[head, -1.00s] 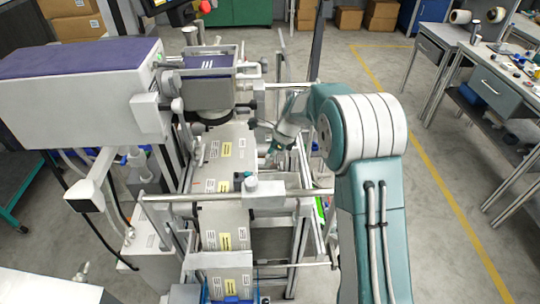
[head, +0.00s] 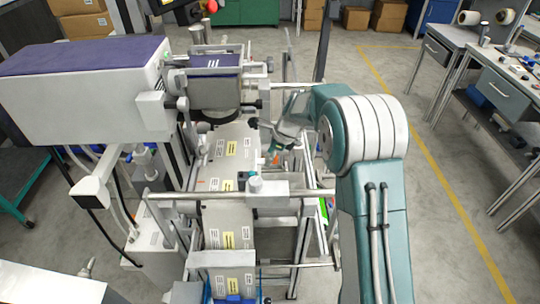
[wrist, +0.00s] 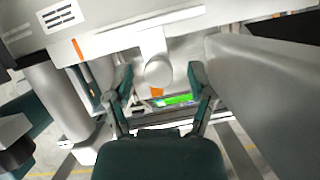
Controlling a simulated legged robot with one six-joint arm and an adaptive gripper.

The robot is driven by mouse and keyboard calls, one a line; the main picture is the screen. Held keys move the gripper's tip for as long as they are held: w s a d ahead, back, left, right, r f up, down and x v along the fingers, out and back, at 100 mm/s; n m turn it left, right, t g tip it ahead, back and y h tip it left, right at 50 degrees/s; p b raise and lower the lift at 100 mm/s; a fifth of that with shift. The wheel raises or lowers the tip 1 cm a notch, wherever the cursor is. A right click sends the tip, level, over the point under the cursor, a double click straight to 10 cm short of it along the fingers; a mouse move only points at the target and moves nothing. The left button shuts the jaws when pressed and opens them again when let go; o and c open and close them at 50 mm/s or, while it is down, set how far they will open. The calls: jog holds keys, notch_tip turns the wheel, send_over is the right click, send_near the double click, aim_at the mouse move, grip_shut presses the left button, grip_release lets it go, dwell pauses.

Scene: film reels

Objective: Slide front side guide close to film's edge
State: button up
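The pale film (head: 223,165) with white and yellow labels runs down the middle of the machine in the head view. In the wrist view, a labelled pale surface (wrist: 95,27), apparently the film, fills the upper left. A grey guide piece (wrist: 151,42) with a rounded knob end (wrist: 158,71) projects from its edge; it seems to be the front side guide. My gripper (wrist: 161,80) is open, with one finger on each side of the knob and visible gaps to both. In the head view, my gripper (head: 275,150) is small and partly hidden at the film's right side.
A metal cross bar (head: 185,195) with a clamp block (head: 268,190) spans the film nearer the camera. In the wrist view, a thick grey cylinder (wrist: 58,98) stands left and a large grey body (wrist: 265,85) crowds the right. Open floor lies right of my arm.

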jog(key=s+d+r, duration=0.1)
jog(key=d+r, duration=0.1)
jog(key=d, duration=0.5)
jog(key=s+d+r, duration=0.1)
jog(key=d+r, duration=0.1)
jog(key=d, duration=0.4)
jog(key=shift+s+d+r, duration=0.2)
jog(key=shift+s+d, duration=0.1)
jog(key=shift+d, duration=0.05)
